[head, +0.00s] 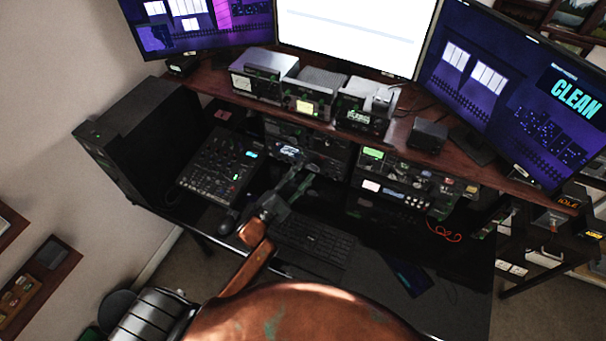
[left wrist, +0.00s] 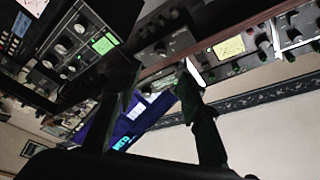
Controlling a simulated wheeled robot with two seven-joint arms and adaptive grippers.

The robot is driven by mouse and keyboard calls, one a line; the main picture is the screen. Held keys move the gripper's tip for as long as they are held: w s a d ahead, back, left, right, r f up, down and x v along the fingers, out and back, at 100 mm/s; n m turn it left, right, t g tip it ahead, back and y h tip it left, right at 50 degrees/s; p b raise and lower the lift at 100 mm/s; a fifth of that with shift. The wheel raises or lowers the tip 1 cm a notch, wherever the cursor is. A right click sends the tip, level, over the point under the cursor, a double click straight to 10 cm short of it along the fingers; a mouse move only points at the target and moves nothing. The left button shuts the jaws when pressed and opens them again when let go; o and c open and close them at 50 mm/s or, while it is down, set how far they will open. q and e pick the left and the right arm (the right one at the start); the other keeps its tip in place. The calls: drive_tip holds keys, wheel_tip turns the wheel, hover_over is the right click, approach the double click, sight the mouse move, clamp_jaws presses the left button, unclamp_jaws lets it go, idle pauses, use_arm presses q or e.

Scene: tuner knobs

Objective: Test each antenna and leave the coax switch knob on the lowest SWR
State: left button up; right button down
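My left gripper (head: 296,180) reaches over the desk toward the equipment below the shelf. In the left wrist view its two dark fingers (left wrist: 156,72) stand apart with nothing held between them. A dark panel with a round knob (left wrist: 161,48) shows beyond the fingertips; I cannot tell if it is touched. A unit with a lit yellow meter (head: 304,107) sits on the shelf, and a yellow meter also shows in the left wrist view (left wrist: 229,47). I cannot tell which knob is the coax switch, and the meter readings are too small to read. My right gripper is not in view.
Radios with green displays (head: 373,153) stand right of the gripper, and a mixer-like console (head: 219,165) stands left. A keyboard (head: 312,240) lies in front. The wooden shelf (head: 402,143) overhangs the equipment, below several monitors (head: 358,35).

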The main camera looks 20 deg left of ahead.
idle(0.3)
use_arm(q)
drive_tip(key=s+a+f+n+g+y, duration=0.6)
drive_tip(key=s+a+f+n+y, duration=0.15)
drive_tip(key=a+f, duration=0.2)
drive_tip(key=s+a+f+n+g, duration=0.1)
drive_tip(key=s+f+n+g, duration=0.25)
drive_tip(key=s+f, duration=0.45)
drive_tip(key=s+a+f+n+g, duration=0.1)
drive_tip(key=s+f+n+g, duration=0.3)
drive_tip(key=s, duration=0.9)
drive_tip(key=s+d+f+m+g, duration=0.15)
drive_tip(key=s+f, duration=0.25)
drive_tip(key=f, duration=1)
drive_tip(key=s+d+f+g, duration=0.15)
drive_tip(key=s+f, duration=0.25)
drive_tip(key=f, duration=1)
drive_tip(key=s+f+g+b, duration=0.1)
drive_tip(key=s+f+g, duration=0.1)
drive_tip(key=s+f, duration=1.3)
drive_tip(key=s+a, duration=0.1)
drive_tip(key=s, duration=0.2)
drive_tip(key=shift+s+f, duration=0.25)
